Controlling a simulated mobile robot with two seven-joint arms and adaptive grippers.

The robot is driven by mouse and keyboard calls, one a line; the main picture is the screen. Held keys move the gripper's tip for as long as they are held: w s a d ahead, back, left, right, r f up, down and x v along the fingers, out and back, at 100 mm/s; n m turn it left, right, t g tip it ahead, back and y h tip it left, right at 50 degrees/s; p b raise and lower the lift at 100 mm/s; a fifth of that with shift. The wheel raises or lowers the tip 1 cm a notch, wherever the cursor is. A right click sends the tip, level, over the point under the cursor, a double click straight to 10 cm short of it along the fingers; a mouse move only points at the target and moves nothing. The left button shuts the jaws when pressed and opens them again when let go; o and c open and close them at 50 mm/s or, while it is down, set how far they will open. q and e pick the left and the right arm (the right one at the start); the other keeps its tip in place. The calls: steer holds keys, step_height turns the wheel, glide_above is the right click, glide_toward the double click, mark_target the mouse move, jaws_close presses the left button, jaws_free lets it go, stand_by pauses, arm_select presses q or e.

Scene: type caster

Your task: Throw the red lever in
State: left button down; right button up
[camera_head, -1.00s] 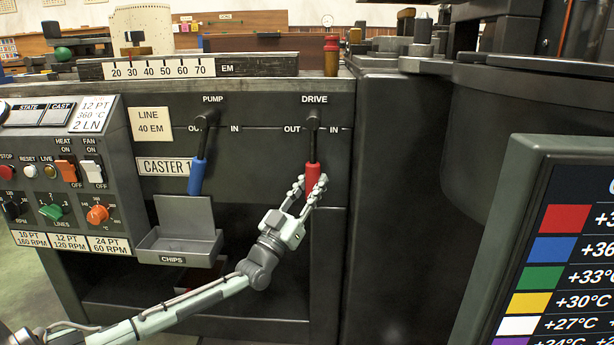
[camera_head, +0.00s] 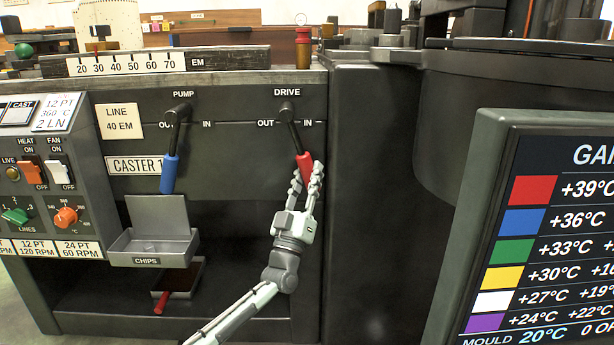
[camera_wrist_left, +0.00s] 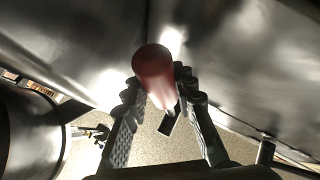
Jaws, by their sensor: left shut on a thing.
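The red lever (camera_head: 305,166), labelled DRIVE, hangs from its dark pivot on the machine's front panel. It tilts down and to the right, toward the IN side. My left gripper (camera_head: 308,182) is shut on the red handle from below. In the left wrist view the red handle (camera_wrist_left: 154,72) stands between the two fingers of my left gripper (camera_wrist_left: 155,92). The fingertips partly cover the lower end of the handle in the head view. My right gripper is in neither view.
A blue PUMP lever (camera_head: 169,174) hangs to the left, above the grey CHIPS tray (camera_head: 125,243). A screen with coloured squares (camera_head: 508,150) stands close on the right. A red-handled object (camera_head: 161,303) lies in the dark opening below the tray. A control box (camera_head: 85,180) is at the far left.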

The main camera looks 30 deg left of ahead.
arm_select(q)
steer(key=shift+d, duration=0.15)
steer(key=c, duration=1.2)
jaws_free()
